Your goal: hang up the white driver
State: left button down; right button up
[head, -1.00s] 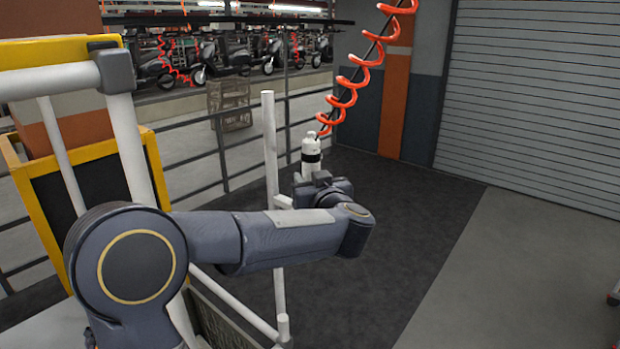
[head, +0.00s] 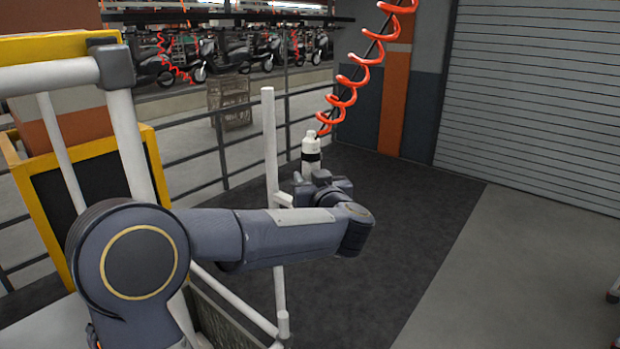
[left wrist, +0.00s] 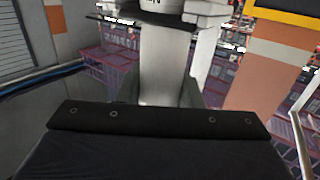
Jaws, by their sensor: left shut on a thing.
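The white driver (head: 311,146) has a black band and stands upright at the lower end of an orange coiled hose (head: 343,97). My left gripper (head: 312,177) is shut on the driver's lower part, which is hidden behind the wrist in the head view. In the left wrist view the driver's pale body (left wrist: 165,65) rises between the fingers. A white upright post (head: 270,140) stands just left of the driver, with a short white piece (head: 284,201) sticking out toward the gripper. Whether the driver touches that piece is hidden. My right gripper is not in view.
A yellow-framed dark panel (head: 85,190) and white tube frame (head: 125,130) stand close at the left. Dark railings (head: 225,150) run behind the post, with scooters (head: 200,65) beyond.

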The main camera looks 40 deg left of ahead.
pick_arm(q)
jog(key=c, duration=0.9)
grip_release()
jog(key=shift+f, duration=0.1)
jog(key=b+v, duration=0.1)
jog(key=v, duration=0.6)
jog(key=shift+s+d, duration=0.3)
